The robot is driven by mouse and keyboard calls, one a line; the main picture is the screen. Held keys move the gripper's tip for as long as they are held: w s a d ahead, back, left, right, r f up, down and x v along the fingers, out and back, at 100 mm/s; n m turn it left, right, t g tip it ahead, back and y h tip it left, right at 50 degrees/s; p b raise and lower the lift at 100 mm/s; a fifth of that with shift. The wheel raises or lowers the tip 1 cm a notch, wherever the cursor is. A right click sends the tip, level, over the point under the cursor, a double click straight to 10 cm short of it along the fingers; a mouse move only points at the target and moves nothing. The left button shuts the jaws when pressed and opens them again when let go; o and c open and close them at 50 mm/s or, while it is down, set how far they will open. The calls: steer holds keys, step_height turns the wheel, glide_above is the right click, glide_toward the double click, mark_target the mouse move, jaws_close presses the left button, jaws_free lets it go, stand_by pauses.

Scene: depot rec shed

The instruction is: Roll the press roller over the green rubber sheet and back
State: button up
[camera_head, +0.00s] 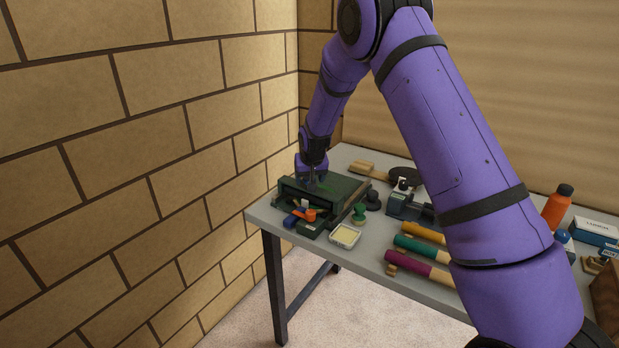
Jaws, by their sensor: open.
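A dark green flat-topped press bed (343,187) sits at the table's left end, close to the brick wall. A brighter green patch shows on its top beside my fingers; it may be the green rubber sheet, but its edges are too small to tell. My gripper (314,184) points down over the left part of this top, its fingers apart. I cannot tell whether it touches anything. The press roller is not clearly seen; it may be hidden by my gripper or too small to make out.
The grey table (367,264) also bears an orange-topped tool (310,215), a pale square dish (345,236), a green knob-like stamp (359,212), several coloured rolls (421,249) and an orange bottle (557,207). My arm hides the table's middle right. The brick wall stands close on the left.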

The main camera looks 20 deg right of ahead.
steer(key=shift+c, duration=0.3)
steer(key=c, duration=1.2)
steer(key=w+d, duration=0.4)
steer(key=d, duration=0.1)
steer(key=w+d, duration=0.4)
steer(key=d, duration=0.1)
steer(key=w+d, duration=0.4)
steer(key=d, duration=0.1)
steer(key=shift+w+d, duration=0.1)
steer(key=o, duration=1.3)
steer(key=shift+c, duration=0.2)
steer(key=v, duration=1)
steer(key=shift+r, duration=0.35)
